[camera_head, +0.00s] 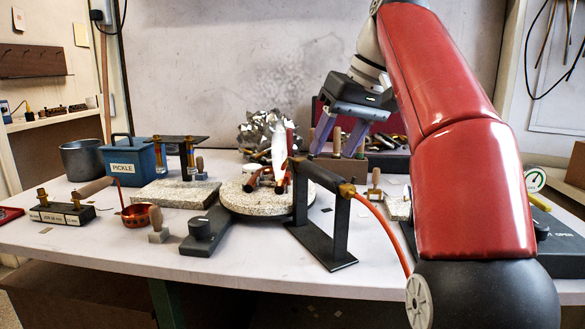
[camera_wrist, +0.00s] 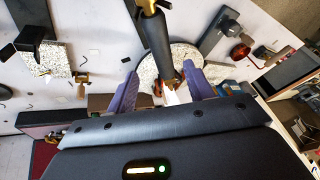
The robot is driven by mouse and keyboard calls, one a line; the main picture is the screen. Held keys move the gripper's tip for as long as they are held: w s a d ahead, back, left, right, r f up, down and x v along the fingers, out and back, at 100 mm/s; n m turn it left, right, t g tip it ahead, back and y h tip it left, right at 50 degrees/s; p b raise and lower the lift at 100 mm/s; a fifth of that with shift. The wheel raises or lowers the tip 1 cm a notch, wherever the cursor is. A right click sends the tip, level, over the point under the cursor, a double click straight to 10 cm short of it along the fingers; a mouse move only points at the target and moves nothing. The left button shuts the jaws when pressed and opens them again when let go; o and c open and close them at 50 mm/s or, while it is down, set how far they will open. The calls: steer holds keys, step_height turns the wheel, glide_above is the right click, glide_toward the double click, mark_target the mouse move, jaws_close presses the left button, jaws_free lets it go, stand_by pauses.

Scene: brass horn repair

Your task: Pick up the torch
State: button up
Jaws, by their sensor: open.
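The torch (camera_head: 318,175) has a dark handle, a brass fitting and an orange hose at its right end. It rests across the top of a black stand (camera_head: 325,255). My gripper (camera_head: 335,152) is open, with purple fingers pointing down, behind the torch in the head view. In the wrist view the torch's dark body (camera_wrist: 157,42) runs towards the gap between the fingers of my gripper (camera_wrist: 160,70). Nothing is held. I cannot tell the exact height of the fingertips over the torch.
A round speckled turntable (camera_head: 240,197) with copper-coloured pieces and a white cone stands left of the torch. Crumpled foil (camera_head: 263,130) is behind it. A blue pickle box (camera_head: 128,158), a copper ladle (camera_head: 137,214) and a labelled black block (camera_head: 62,213) are further left.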

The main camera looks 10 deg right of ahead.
mark_target(318, 175)
steer(key=shift+x, duration=1)
steer(key=x, duration=0.5)
steer(key=shift+a+f+b, duration=0.3)
steer(key=shift+b, duration=0.05)
